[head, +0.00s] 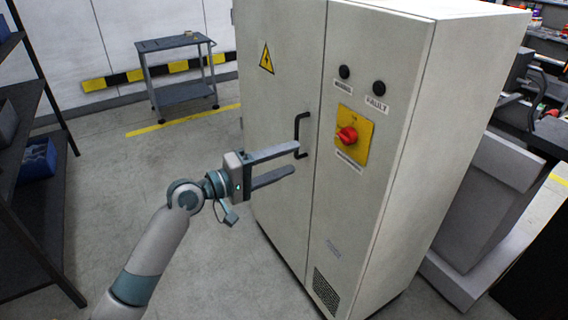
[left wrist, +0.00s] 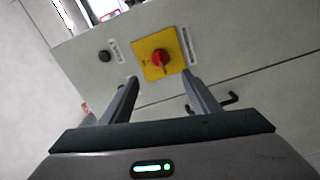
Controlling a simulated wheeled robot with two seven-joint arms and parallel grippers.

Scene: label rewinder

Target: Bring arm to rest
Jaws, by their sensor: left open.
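My left gripper (head: 283,160) is open and empty, its two fingers pointing at the front of a grey electrical cabinet (head: 395,190). In the head view its fingertips appear close to the black door handle (head: 300,135); I cannot tell the exact gap. In the left wrist view the open fingers (left wrist: 160,85) frame the red rotary switch (left wrist: 160,60) on its yellow plate (left wrist: 145,70), with the handle (left wrist: 230,102) to the right of the fingers. The switch also shows in the head view (head: 347,136). My right gripper is not in view.
A grey cart (head: 182,92) stands at the back by the wall. A dark shelf (head: 35,165) with a blue bin (head: 36,158) is at the left. Grey machinery (head: 490,205) stands right of the cabinet. Open floor (head: 110,180) lies between shelf and cabinet.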

